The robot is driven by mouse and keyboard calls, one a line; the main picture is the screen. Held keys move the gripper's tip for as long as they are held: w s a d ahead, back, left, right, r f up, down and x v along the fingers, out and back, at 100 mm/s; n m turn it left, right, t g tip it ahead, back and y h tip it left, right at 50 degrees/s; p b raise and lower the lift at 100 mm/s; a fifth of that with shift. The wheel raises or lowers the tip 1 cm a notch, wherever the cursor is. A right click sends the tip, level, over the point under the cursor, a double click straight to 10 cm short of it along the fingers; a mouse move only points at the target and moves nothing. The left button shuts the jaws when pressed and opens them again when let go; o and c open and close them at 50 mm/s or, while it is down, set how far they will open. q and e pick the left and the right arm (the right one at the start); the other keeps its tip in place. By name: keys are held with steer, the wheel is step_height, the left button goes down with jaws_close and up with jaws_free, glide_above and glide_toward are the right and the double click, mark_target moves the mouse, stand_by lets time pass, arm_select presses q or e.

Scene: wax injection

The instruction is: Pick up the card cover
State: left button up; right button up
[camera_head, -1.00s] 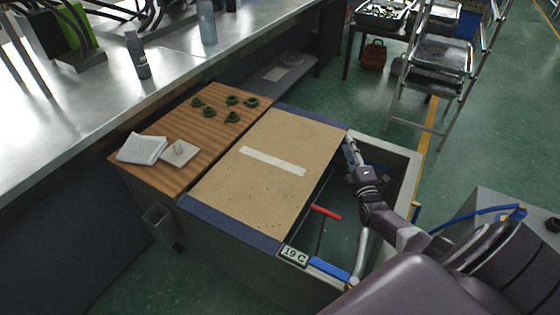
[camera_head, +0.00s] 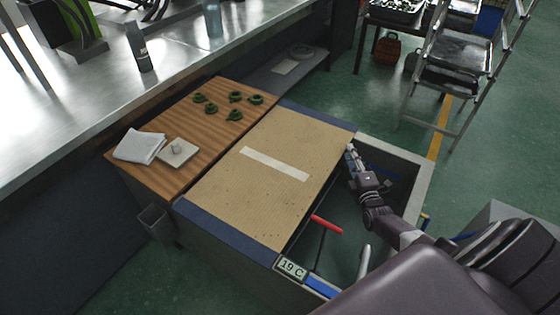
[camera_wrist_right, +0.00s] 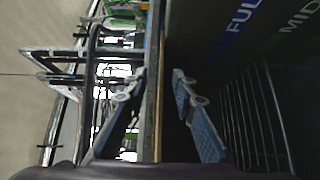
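The card cover (camera_head: 237,195) is a flat brown sheet with a white tape strip (camera_head: 275,163), lying over part of a grey bin (camera_head: 424,180). My right gripper (camera_head: 351,151) is at its right edge, near the far corner. In the right wrist view the cover shows edge-on as a thin upright line (camera_wrist_right: 157,70). The open fingers of my right gripper (camera_wrist_right: 158,88) stand on either side of that edge, with gaps visible. Whether a fingertip touches the cover cannot be told. My left gripper is not in view.
A wooden board (camera_head: 160,128) left of the cover holds several green rings (camera_head: 235,115), a white cloth (camera_head: 139,146) and a pale block (camera_head: 178,152). A red handle (camera_head: 326,224) lies in the open bin. A metal bench (camera_head: 110,85) runs behind; a ladder stand (camera_head: 450,75) is at right.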

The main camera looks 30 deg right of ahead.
mark_target(345, 142)
steer(key=b+x, duration=0.1)
steer(key=x, duration=0.1)
steer(key=b+x, duration=0.1)
steer(key=x, duration=0.1)
steer(key=b+x, duration=0.1)
steer(key=shift+w+d+f, duration=0.25)
steer(key=shift+w+f, duration=0.05)
steer(key=shift+w, duration=0.05)
steer(key=shift+w+d+r, duration=0.1)
steer(key=shift+w, duration=0.3)
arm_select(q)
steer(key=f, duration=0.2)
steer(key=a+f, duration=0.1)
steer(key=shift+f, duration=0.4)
arm_select(e)
steer(key=shift+r, duration=0.1)
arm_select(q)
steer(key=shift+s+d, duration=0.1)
arm_select(e)
steer(key=shift+c, duration=0.5)
jaws_close()
